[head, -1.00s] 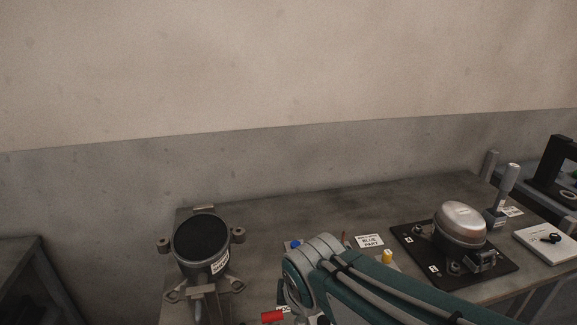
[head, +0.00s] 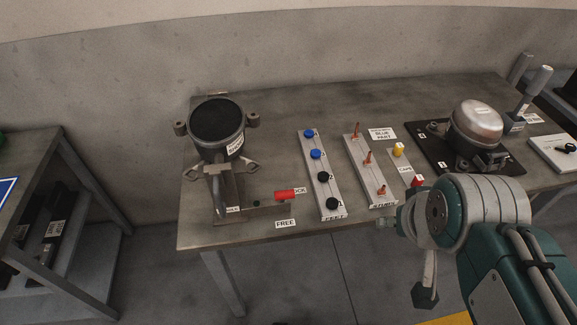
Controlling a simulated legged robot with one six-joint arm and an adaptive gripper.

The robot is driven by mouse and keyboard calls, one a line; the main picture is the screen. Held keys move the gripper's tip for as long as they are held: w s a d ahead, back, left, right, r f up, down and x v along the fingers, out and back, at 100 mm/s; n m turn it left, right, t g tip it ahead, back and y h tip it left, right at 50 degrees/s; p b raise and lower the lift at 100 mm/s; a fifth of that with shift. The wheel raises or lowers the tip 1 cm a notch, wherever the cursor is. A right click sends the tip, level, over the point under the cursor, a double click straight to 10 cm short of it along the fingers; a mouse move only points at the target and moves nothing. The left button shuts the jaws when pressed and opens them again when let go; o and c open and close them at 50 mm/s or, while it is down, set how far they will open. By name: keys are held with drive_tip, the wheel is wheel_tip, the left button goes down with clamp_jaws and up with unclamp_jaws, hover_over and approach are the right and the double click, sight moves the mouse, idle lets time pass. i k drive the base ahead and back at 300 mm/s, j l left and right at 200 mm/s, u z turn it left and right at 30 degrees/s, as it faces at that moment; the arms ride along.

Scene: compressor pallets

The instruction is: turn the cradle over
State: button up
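The cradle (head: 211,176) stands at the left end of the bench in the head view, with a clamp-like arm at its front. It holds a dark round unit (head: 217,121) with a black flat top facing up. A red-handled lever (head: 285,195) lies at its front right, between a partly covered label ending in "OCK" and a "FREE" label (head: 285,224). My arm is at the lower right, well apart from the cradle. A grey piece with a dark tip (head: 425,290) hangs below its joint and may be part of my gripper; its fingers cannot be made out.
Strips with blue and black feet (head: 323,180), copper-coloured pins (head: 368,158) and caps (head: 398,150) lie mid-bench. A silver compressor (head: 478,122) sits on a black plate at the right. A lower shelf unit (head: 60,190) stands at the left.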

sight(216, 125)
drive_tip(key=k+j+u, duration=0.15)
drive_tip(key=u, duration=0.35)
drive_tip(key=k+j+u, duration=0.1)
drive_tip(key=j+u, duration=0.2)
drive_tip(key=u, duration=0.15)
